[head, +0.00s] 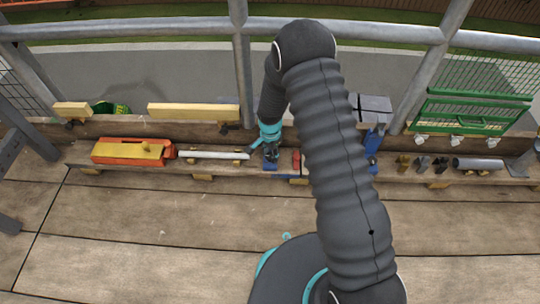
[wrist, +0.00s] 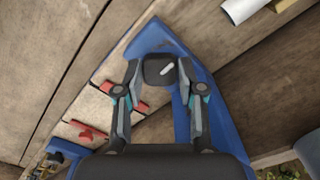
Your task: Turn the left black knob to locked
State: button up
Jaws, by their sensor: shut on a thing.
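The left black knob (wrist: 159,70) sits on a blue triangular bracket (wrist: 203,112) in the wrist view. A short white mark on its face slants up to the right. My gripper (wrist: 160,72) has a finger on each side of the knob and is shut on it. In the head view my gripper (head: 268,147) is down at the plank, just above a blue piece (head: 270,165); the knob itself cannot be made out there.
A white tube (head: 213,155) and an orange and yellow tool (head: 132,151) lie to the left on the plank. Red clamps (wrist: 88,131) lie near the bracket. Another blue piece (head: 373,140) stands to the right. A metal railing (head: 180,27) runs behind.

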aim_at(270, 156)
jog(key=m+b, duration=0.1)
jog(key=m, duration=0.2)
jog(key=shift+f+m, duration=0.1)
jog(key=shift+m, duration=0.3)
jog(key=m, duration=0.3)
jog(key=shift+m+b, duration=0.3)
jog(key=shift+b, duration=0.1)
jog(key=m+b, duration=0.1)
jog(key=m, duration=0.5)
jog(key=o, duration=1.1)
jog(key=shift+o, duration=0.2)
jog(key=shift+r, duration=0.2)
notch_tip(270, 156, up, 12)
